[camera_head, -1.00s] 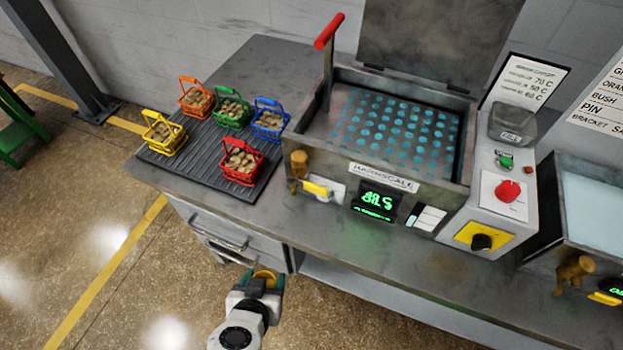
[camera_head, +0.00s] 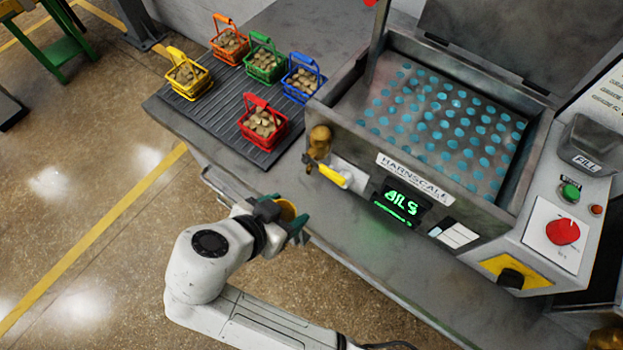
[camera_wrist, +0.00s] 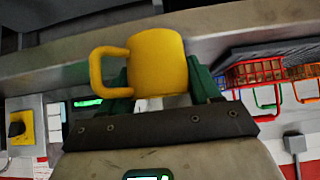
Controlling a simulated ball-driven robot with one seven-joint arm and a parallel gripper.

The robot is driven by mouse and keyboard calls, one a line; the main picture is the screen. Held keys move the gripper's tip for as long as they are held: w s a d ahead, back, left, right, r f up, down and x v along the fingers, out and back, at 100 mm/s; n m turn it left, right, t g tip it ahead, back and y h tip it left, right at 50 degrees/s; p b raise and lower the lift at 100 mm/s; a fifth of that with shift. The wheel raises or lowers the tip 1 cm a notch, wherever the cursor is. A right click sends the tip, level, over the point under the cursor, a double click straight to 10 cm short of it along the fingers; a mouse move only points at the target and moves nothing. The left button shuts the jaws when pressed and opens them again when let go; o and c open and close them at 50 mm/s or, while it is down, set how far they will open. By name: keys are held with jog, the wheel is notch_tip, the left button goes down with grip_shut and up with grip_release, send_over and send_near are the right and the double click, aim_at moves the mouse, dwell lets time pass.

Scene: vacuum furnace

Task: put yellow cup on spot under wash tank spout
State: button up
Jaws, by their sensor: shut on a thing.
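My gripper (camera_head: 292,222) has its green fingers shut on the yellow cup (camera_wrist: 158,62). In the wrist view the cup's handle sticks out to the left. In the head view only a bit of the yellow cup (camera_head: 287,210) shows between the fingers, near the bench's front edge. The wash tank (camera_head: 420,120) stands on the bench with its lid up. Its brass spout (camera_head: 319,140) with a yellow lever is at the tank's front left corner, up and right of my gripper. I cannot make out a marked spot under the spout.
A ribbed black mat (camera_head: 232,112) left of the tank carries several colored baskets of parts; the red basket (camera_head: 263,125) is nearest. A control panel (camera_head: 550,240) is right of the tank. The bench front strip (camera_head: 300,190) below the spout looks clear.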

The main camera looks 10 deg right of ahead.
aim_at(311, 190)
jog(key=w+d+p, duration=0.1)
jog(key=w+d, duration=0.2)
jog(key=shift+w+d+r, duration=0.1)
jog(key=shift+d, duration=0.05)
jog(key=shift+w+d+p, duration=0.6)
jog(key=shift+w+d, duration=0.75)
jog(key=shift+w, duration=0.05)
jog(key=shift+f, duration=0.35)
jog(key=shift+f, duration=0.15)
jog(key=o, duration=1.2)
jog(key=shift+c, duration=0.2)
jog(key=shift+r, duration=0.2)
